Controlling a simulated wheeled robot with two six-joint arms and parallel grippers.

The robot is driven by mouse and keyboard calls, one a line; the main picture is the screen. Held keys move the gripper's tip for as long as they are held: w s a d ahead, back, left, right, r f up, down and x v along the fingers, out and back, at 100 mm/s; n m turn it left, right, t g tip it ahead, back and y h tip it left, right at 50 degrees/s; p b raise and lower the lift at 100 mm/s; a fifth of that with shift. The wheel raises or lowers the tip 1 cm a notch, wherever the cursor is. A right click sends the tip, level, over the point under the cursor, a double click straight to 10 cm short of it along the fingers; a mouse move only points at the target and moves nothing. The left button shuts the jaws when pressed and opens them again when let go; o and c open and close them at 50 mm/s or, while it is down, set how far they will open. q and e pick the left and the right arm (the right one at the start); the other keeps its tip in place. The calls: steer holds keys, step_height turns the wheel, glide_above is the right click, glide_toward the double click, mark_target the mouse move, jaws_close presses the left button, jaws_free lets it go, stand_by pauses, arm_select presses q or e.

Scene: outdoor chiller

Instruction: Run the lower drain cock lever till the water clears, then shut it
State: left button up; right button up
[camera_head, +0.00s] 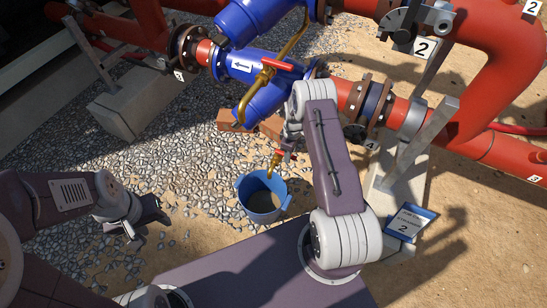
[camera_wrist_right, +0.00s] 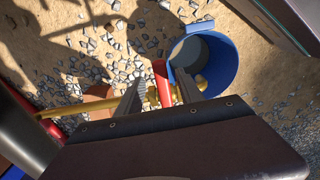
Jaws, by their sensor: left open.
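The lower drain cock (camera_head: 276,159) is a brass spout with a red lever, low under the blue strainer (camera_head: 262,75). In the right wrist view the red lever (camera_wrist_right: 160,82) lies between the fingers of my right gripper (camera_wrist_right: 158,92), with a gap showing on its left side. In the head view that gripper is mostly hidden behind my arm. A blue bucket (camera_head: 261,212) stands below the spout with murky grey-brown water (camera_head: 262,198) in it. I cannot make out a running stream. My left gripper (camera_head: 155,211) is open and empty over the gravel.
A second red lever (camera_head: 278,65) sits higher on the brass pipe. Red pipes (camera_head: 500,40) and flanges (camera_head: 372,103) surround the strainer. Bricks (camera_head: 232,119) lie beneath it. Gravel left of the bucket is clear.

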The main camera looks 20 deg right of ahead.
steer(key=o, duration=0.5)
arm_select(q)
step_height(320, 180, up, 6)
steer(key=p, duration=0.5)
steer(key=shift+f+p, duration=0.15)
steer(key=shift+p, duration=0.2)
arm_select(e)
step_height(320, 180, up, 7)
